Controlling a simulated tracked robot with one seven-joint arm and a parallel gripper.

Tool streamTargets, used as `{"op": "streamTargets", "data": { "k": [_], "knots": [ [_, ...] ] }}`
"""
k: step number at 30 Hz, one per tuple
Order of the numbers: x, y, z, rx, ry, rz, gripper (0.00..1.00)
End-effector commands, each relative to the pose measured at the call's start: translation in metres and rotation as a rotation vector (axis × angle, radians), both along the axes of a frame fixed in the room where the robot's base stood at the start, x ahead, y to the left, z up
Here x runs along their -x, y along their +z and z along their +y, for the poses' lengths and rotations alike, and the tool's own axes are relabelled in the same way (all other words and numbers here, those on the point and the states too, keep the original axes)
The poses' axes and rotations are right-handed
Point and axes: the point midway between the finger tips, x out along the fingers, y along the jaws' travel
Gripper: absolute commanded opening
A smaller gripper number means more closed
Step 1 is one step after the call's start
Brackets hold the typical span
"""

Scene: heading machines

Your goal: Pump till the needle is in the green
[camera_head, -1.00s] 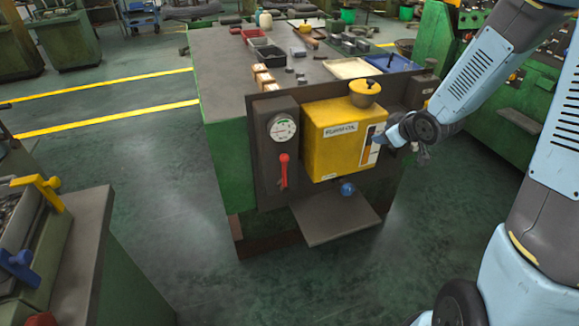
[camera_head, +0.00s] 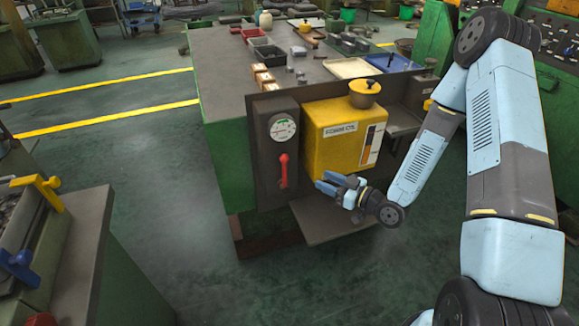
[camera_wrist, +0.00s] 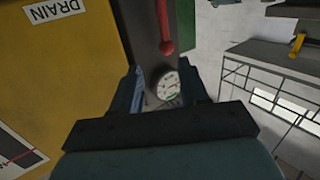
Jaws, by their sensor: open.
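The round white gauge (camera_head: 283,128) is on the dark panel left of the yellow oil tank (camera_head: 340,140). A green arc shows on its face; the needle is too small to read.
A grey drip tray (camera_head: 325,228) sticks out under the tank, partly behind my gripper. The blue knob below the tank is hidden. A DRAIN label (camera_wrist: 57,11) shows in the wrist view. The floor left of the bench is clear.

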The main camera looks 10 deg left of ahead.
Motion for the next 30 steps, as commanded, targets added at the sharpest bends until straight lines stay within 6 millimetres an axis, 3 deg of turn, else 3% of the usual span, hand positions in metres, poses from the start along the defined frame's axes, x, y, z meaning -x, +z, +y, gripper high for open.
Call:
{"op": "streamTargets", "data": {
  "k": [5,11,30],
  "knots": [
    [0.007,-0.003,0.004,-0.059,0.004,0.002,0.44],
    [0.002,-0.002,0.019,-0.066,0.006,0.000,0.44],
    [-0.042,-0.003,0.114,-0.064,0.006,0.000,0.44]
  ]
}}
